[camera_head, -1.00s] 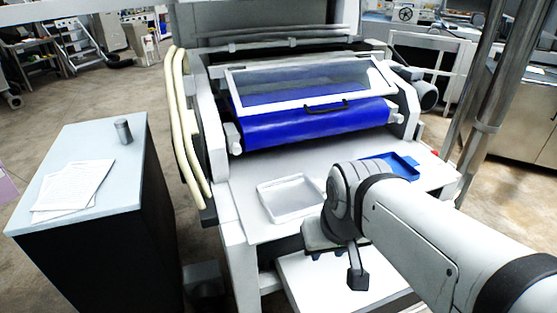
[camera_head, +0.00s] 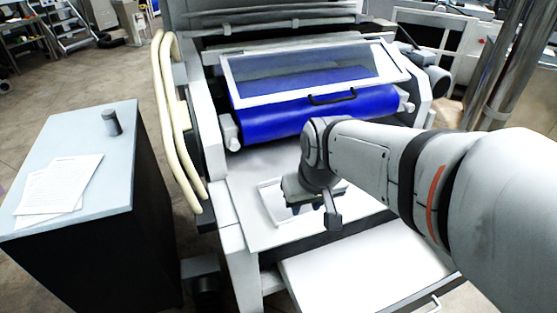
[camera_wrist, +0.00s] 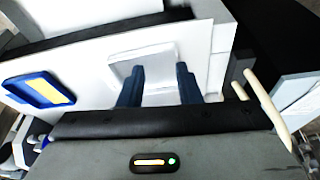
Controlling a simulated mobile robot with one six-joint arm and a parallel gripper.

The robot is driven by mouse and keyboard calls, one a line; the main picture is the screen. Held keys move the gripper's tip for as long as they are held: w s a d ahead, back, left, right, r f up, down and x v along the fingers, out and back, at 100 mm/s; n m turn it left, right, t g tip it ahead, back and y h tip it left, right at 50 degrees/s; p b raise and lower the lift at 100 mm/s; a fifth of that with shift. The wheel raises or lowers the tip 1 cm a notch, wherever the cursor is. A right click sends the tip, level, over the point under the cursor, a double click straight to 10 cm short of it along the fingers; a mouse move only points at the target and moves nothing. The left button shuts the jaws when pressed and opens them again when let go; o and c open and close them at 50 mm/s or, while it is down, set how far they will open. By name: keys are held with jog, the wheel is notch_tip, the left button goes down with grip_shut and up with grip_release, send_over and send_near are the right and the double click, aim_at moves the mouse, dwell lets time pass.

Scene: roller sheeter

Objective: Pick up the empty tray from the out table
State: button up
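The empty white tray (camera_head: 268,203) lies on the white out table (camera_head: 250,232) in front of the blue roller. In the head view my gripper and wrist hide much of it. In the wrist view the tray (camera_wrist: 143,62) lies just beyond the fingertips, with part of it showing between the fingers. My gripper (camera_wrist: 160,72) is open, its two dark blue fingers apart with nothing between them that I can see gripped. It hangs over the tray; I cannot tell whether it touches it. A blue tray with a yellow inside (camera_wrist: 38,90) lies to the left in the wrist view.
The blue roller (camera_head: 310,115) and its clear cover (camera_head: 315,72) stand behind the out table. A lower white shelf (camera_head: 365,262) juts out in front. A dark cabinet with papers (camera_head: 58,187) and a grey cylinder (camera_head: 111,122) stands at the left. Cream hoses (camera_head: 172,125) run along the machine's left side.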

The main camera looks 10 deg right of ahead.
jog(key=w+a+f+n, duration=0.1)
jog(key=w+a+f, duration=0.3)
jog(key=w, duration=0.6)
jog(key=p, duration=0.1)
send_near(266, 203)
jog(key=f, duration=0.1)
jog(key=shift+w+a+f+n+y, duration=0.15)
jog(key=shift+w+f, duration=0.15)
jog(key=shift+f, duration=0.4)
jog(key=shift+w+f+n+y, duration=0.15)
jog(key=shift+w+f, duration=0.15)
jog(key=shift+f, duration=0.4)
jog(key=shift+p+x, duration=1)
jog(key=shift+x, duration=1.65)
jog(key=shift+d, duration=0.3)
jog(key=shift+c, duration=0.4)
grip_shut()
